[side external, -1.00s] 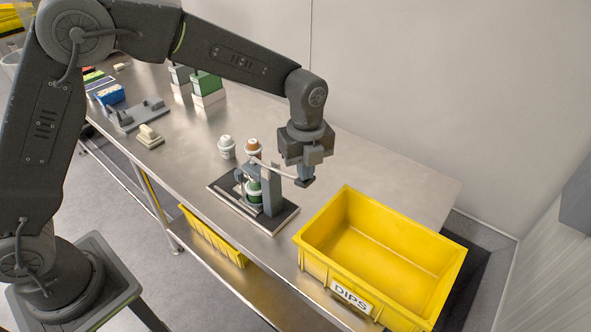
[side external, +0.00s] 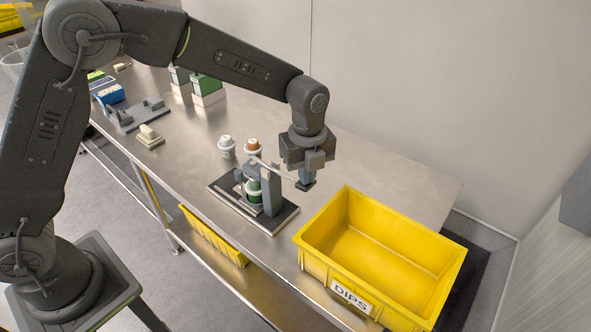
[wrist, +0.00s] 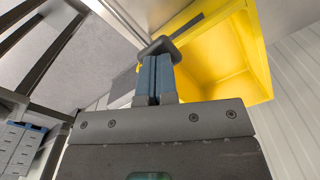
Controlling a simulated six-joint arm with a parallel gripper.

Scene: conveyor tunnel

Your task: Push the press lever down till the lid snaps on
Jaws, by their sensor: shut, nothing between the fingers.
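The press (side external: 271,190) stands on a dark base plate near the table's front edge. A green tub with a pale upper part (side external: 254,191) sits in it, partly hidden by the press frame. The thin pale lever (side external: 280,172) slopes down to the right from the press top. My gripper (side external: 305,184) is shut and empty at the lever's outer end, right of the press. In the wrist view my shut fingers (wrist: 155,80) reach a dark piece (wrist: 160,46), which looks like the lever's end; contact is hard to tell. The lid's seating is too small to tell.
A yellow bin marked DIPS (side external: 349,294) stands right of the press. Two small tubs, one with a white top (side external: 226,146) and one with an orange-brown top (side external: 253,148), stand behind it. Grey fixtures (side external: 139,113) lie at the left. The table behind the bin is clear.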

